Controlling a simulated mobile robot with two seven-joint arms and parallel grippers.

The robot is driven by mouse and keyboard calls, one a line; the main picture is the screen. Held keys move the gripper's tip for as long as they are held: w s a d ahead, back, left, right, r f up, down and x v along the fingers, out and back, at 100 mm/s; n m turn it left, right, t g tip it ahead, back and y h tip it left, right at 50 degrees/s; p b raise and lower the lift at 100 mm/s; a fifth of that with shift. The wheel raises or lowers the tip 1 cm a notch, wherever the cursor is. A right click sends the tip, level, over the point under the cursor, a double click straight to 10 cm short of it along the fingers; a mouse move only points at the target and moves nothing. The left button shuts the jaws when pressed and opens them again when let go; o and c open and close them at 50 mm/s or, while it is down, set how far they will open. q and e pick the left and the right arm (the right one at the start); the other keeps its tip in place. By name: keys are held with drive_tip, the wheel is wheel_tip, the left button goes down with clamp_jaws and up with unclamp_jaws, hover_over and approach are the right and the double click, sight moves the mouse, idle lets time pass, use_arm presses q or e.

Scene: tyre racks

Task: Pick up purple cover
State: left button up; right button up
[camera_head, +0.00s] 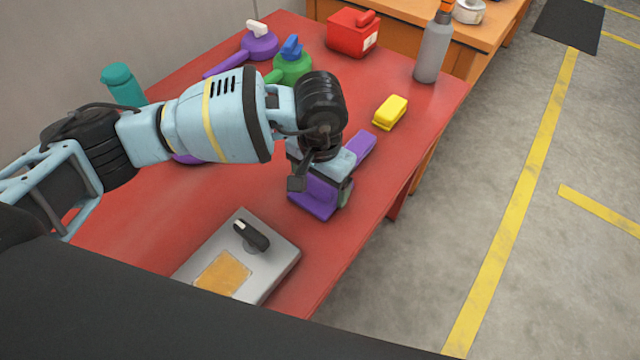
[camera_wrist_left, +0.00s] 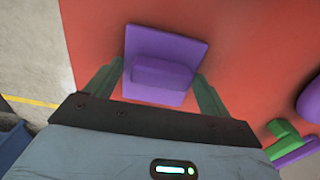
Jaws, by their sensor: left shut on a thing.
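The purple cover (camera_head: 313,200) is a flat plate with a raised block, on or just above the red table, right of the table's middle. Purple shows on both sides of my gripper in the head view. In the left wrist view the cover (camera_wrist_left: 165,70) sits between my two greenish fingers. My left gripper (camera_head: 321,184) points down and is shut on the raised block. The gripper and wrist hide the middle of the cover in the head view. I cannot tell if the cover touches the table. My right gripper is not in view.
A grey plate (camera_head: 277,262) with a black handle lies at the table's front. A yellow block (camera_head: 390,112) lies right of the gripper. Behind stand a green vessel (camera_head: 291,68), a purple vessel (camera_head: 260,45), a red box (camera_head: 350,36) and a grey bottle (camera_head: 432,52). A teal bottle (camera_head: 122,86) stands left.

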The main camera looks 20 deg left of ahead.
sight(320, 181)
use_arm(q)
drive_tip(key=shift+r, duration=0.2)
wheel_tip(320, 181, up, 4)
drive_tip(key=shift+w+f+p, duration=0.1)
drive_tip(key=shift+p, duration=0.65)
drive_tip(key=s+d, duration=0.9)
drive_tip(key=d, duration=0.4)
drive_tip(key=shift+d+r, duration=0.25)
drive_tip(key=shift+r, duration=0.2)
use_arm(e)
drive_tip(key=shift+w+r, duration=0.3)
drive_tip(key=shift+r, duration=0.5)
